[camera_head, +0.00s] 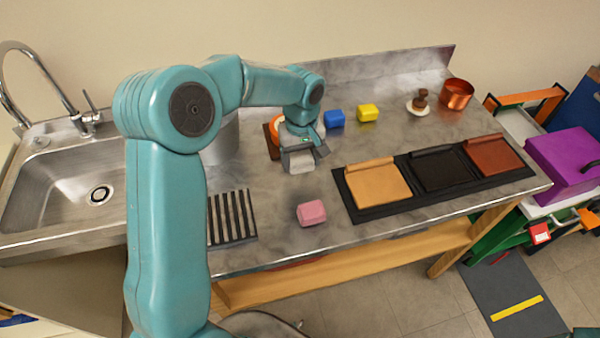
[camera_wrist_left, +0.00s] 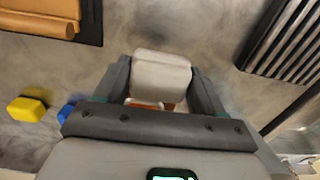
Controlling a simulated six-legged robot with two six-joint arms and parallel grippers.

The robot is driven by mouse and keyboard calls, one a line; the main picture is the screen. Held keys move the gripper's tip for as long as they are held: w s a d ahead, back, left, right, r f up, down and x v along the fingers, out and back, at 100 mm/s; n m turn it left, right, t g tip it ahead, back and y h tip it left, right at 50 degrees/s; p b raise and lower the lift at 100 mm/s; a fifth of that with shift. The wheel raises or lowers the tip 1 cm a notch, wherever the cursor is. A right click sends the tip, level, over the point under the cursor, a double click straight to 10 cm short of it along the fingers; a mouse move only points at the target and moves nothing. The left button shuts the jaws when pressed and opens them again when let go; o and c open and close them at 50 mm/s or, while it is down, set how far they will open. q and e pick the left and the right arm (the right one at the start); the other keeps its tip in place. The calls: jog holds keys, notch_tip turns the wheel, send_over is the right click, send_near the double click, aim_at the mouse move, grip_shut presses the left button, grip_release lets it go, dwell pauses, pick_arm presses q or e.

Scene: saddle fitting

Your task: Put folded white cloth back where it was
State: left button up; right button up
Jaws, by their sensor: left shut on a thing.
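The cloth (camera_head: 299,162) also shows below the gripper in the head view. I cannot tell whether it touches the counter. My right gripper is not in view.
A pink block (camera_head: 311,212), blue block (camera_head: 334,118) and yellow block (camera_head: 368,112) stand on the counter (camera_head: 270,225). A dark tray (camera_head: 362,214) holds tan, black and brown leather pieces. A slatted rack (camera_head: 232,217) is left. An orange item (camera_head: 275,129) is partly hidden behind my gripper.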

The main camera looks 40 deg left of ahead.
aim_at(300, 183)
pick_arm(q)
notch_tip(300, 183, down, 6)
jog(key=shift+f, duration=0.1)
jog(key=shift+s, duration=0.1)
jog(key=shift+f, duration=0.1)
jog(key=o, duration=0.9)
jog(key=shift+o, duration=0.2)
jog(key=shift+r+p, duration=0.35)
jog(key=shift+r, duration=0.05)
notch_tip(300, 183, up, 12)
jog(key=shift+f+b, duration=0.2)
jog(key=shift+b, duration=0.25)
